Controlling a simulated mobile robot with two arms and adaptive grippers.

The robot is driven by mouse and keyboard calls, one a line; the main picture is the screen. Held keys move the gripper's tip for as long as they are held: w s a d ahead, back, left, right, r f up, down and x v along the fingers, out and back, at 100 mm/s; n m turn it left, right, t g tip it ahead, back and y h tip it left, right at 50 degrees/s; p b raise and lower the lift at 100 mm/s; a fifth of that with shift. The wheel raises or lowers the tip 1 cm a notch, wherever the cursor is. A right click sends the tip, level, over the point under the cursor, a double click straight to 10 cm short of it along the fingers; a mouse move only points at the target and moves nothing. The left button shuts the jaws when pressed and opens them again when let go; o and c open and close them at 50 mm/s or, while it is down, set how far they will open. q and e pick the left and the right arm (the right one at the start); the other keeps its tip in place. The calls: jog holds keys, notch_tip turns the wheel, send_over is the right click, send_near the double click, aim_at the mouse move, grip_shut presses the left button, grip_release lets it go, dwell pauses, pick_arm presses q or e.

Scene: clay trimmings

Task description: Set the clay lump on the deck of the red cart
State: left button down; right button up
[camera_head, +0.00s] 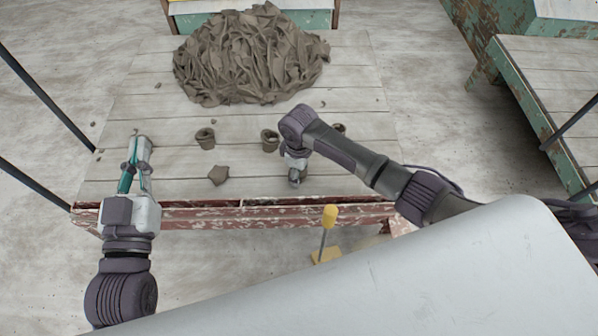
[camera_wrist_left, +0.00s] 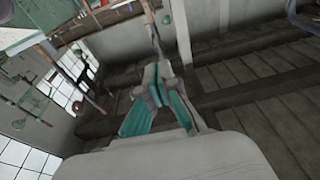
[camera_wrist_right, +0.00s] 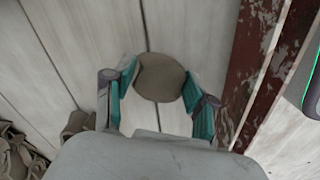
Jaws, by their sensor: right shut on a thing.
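A rounded brown clay lump (camera_wrist_right: 160,77) sits between the teal-padded fingers of my right gripper (camera_wrist_right: 156,88) in the right wrist view. This gripper is shut on it. In the head view my right gripper (camera_head: 297,176) is low at the front edge of a pale planked top with a peeling red frame (camera_head: 240,214); the lump is mostly hidden there. This top looks like the red cart's deck, but no wheels show. My left gripper (camera_head: 141,143) is empty over the front left of the planks, its fingers closed together; they also meet in the left wrist view (camera_wrist_left: 154,50).
A large heap of clay trimmings (camera_head: 250,58) covers the back of the top. A green planked bench (camera_head: 535,110) stands right. A yellow-handled tool (camera_head: 330,215) is before the front edge.

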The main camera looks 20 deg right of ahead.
jog(key=o, duration=1.3)
jog(key=shift+f, duration=0.1)
